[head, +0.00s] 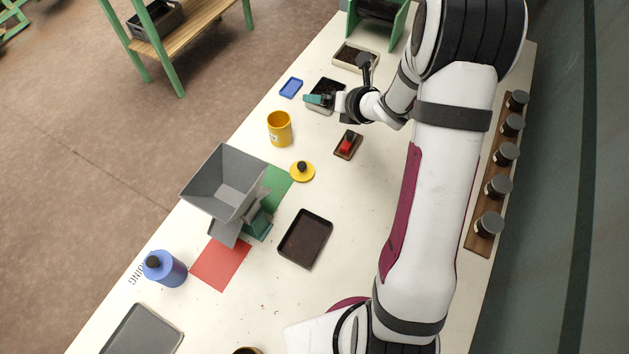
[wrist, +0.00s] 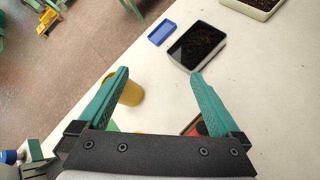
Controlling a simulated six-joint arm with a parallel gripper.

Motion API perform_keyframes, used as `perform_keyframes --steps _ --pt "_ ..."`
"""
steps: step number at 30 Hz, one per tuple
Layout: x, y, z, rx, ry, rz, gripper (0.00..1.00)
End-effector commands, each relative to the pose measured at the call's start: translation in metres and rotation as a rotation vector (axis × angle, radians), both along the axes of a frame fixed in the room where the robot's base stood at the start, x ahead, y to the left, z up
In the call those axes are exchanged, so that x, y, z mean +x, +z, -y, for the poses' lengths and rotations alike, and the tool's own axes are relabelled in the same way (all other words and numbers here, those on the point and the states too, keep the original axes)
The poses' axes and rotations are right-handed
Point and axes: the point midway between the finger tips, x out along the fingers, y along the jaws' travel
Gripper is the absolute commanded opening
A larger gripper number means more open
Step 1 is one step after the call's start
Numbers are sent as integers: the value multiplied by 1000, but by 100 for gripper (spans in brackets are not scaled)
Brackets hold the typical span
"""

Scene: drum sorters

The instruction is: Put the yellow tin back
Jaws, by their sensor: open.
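The yellow tin (head: 280,128) stands upright and lidless on the white table, left of centre. A yellow lid (head: 302,172) with a black knob lies on the table in front of it. My gripper (head: 318,100) is above the table near a small tray of dark soil, behind and to the right of the tin in the head view. In the wrist view my gripper (wrist: 160,74) has its teal fingers wide apart with nothing between them. The tin (wrist: 133,92) shows there beside the left finger, partly hidden by it.
A grey hopper (head: 225,185) stands by green (head: 277,185) and red (head: 221,262) mats. A blue bottle (head: 165,269), an empty dark tray (head: 305,239), a small tray with a red item (head: 348,145) and a blue dish (head: 291,87) stand around. A jar rack (head: 487,207) lines the right edge.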

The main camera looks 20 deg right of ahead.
Motion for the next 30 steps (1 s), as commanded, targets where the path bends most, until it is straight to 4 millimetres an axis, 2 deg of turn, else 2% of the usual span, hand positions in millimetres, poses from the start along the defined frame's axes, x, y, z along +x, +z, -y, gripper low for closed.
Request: perform_keyframes --steps 1,2,3,5,6,8,9,11,12,15,17,30 --pt "-8 33 12 131 -314 -85 99" --pt "-22 48 19 250 -552 -142 99" --pt "-49 66 24 427 -873 -197 99" --pt "-104 86 18 715 -1342 -259 99" --pt "-145 93 5 905 -1639 -293 99" --pt "-206 99 -23 1154 -2055 -347 99" --pt "-244 101 -46 1281 -2301 -382 99" --pt "-289 104 -76 1400 -2611 -426 99" --pt "-311 106 -93 -1424 2747 446 99" --pt "-345 110 -119 -1237 2574 408 99" --pt "-354 112 -125 -1189 2534 396 99" --pt "-354 112 -126 -1181 2527 390 99"
